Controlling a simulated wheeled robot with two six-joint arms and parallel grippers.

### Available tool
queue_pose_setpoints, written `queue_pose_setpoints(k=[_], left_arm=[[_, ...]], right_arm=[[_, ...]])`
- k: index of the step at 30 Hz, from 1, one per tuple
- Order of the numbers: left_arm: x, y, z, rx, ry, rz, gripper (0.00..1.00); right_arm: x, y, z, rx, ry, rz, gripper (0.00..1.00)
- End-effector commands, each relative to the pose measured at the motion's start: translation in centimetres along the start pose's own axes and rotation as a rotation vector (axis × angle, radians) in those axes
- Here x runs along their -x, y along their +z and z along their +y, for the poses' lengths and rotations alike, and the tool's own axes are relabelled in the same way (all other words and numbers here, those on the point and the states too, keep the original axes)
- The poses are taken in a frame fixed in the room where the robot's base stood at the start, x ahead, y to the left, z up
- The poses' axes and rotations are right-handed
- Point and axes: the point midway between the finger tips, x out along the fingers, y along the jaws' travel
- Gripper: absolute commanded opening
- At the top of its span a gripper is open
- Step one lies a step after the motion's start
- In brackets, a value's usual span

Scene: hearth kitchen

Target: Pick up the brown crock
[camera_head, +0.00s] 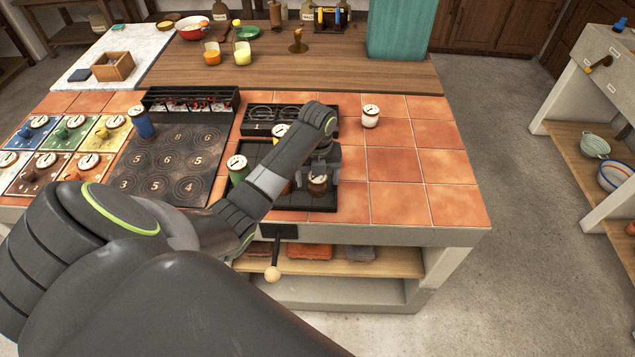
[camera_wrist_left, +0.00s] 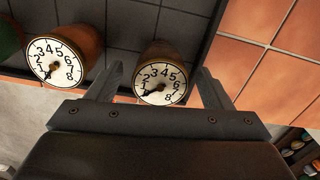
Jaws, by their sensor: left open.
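The brown crock (camera_head: 317,187), with a white dial lid, stands in the dark tray (camera_head: 290,203) at the counter's front. In the left wrist view the brown crock (camera_wrist_left: 168,55) shows between the two fingers. My left gripper (camera_head: 322,166) is open at the crock, one finger on either side. It also shows in the left wrist view (camera_wrist_left: 160,72). I cannot tell whether the fingers touch the crock. My left forearm hides part of the tray. My right gripper is not in view.
An orange-brown crock (camera_wrist_left: 85,45) stands close left of the gripper. A green crock (camera_head: 237,170) is farther left in the tray. A white crock (camera_head: 370,116) stands behind, on tiles. The tiles (camera_head: 396,170) right of the tray are clear. A lever (camera_head: 273,272) hangs in front.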

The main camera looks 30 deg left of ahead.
Motion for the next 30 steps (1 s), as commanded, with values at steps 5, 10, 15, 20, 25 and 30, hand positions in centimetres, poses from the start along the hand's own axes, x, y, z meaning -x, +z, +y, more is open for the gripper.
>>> queue_pose_setpoints(k=[5, 10, 15, 20, 25, 30], left_arm=[[0.0, 0.0, 0.0, 0.0, 0.0, -0.001, 0.53], [0.1, 0.0, 0.0, 0.0, 0.0, -0.001, 0.31], [0.1, 0.1, 0.0, 0.0, -0.001, -0.002, 0.18], [0.2, 0.1, 0.0, 0.0, -0.001, -0.003, 0.18], [2.0, 0.2, -0.1, -0.002, -0.004, -0.007, 0.18], [6.0, 0.2, 0.0, -0.001, -0.002, -0.007, 0.18]], right_arm=[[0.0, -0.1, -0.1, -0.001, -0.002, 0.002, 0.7], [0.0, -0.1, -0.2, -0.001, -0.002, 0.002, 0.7], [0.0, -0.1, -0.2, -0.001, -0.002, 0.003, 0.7], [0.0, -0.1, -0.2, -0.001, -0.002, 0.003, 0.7], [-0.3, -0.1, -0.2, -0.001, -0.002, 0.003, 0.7], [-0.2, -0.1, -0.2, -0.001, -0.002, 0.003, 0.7]])
